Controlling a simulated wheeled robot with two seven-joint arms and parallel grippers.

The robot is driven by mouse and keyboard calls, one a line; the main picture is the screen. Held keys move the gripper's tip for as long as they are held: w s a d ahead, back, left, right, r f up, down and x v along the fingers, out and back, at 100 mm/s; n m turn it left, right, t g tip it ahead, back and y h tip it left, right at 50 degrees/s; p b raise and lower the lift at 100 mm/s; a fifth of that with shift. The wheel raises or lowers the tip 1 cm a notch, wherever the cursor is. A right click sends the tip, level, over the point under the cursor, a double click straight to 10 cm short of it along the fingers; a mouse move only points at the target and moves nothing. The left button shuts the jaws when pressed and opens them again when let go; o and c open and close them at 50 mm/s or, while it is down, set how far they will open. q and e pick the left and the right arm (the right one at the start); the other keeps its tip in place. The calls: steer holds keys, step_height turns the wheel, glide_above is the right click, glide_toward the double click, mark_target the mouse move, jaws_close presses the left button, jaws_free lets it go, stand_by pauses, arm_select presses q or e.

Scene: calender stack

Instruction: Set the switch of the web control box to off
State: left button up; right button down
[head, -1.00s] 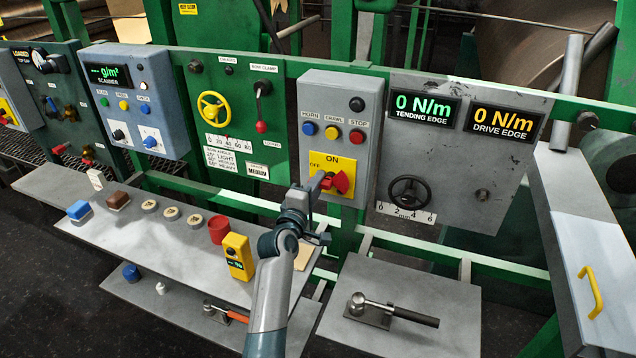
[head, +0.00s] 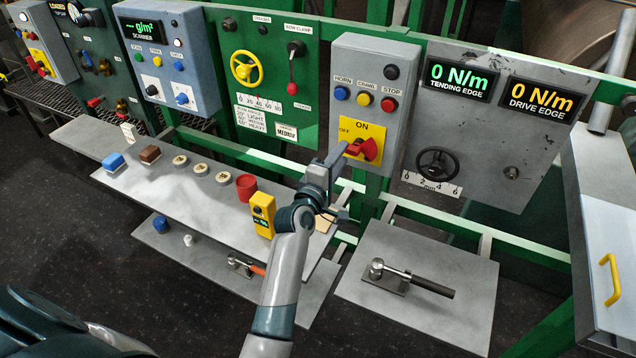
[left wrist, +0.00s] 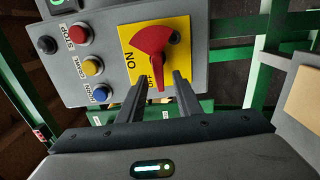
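The grey web control box (head: 377,73) carries HORN, CRAWL and STOP buttons above a yellow plate (head: 376,127) marked ON at the top and OFF at the left. The red switch (head: 370,148) on this plate has its narrow handle pointing left, beside the OFF mark. In the left wrist view the red switch (left wrist: 153,42) appears turned, its handle pointing down beside OFF. My left gripper (head: 341,154) is just left of the handle. Its fingers (left wrist: 160,82) are open, with the handle tip between them in the picture; contact cannot be told. My right gripper is out of view.
A handwheel (head: 437,163) sits on the panel to the right. Below are a grey shelf (head: 150,188) with a yellow device (head: 263,214) and red cup (head: 246,187), and a plate (head: 440,310) with a metal-headed tool. A green rail runs behind my left arm.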

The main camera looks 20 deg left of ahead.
arm_select(q)
steer(key=s+p, duration=0.3)
steer(key=s, duration=1)
steer(key=shift+a+p, duration=0.3)
steer(key=shift+p, duration=0.1)
steer(key=shift+s, duration=0.15)
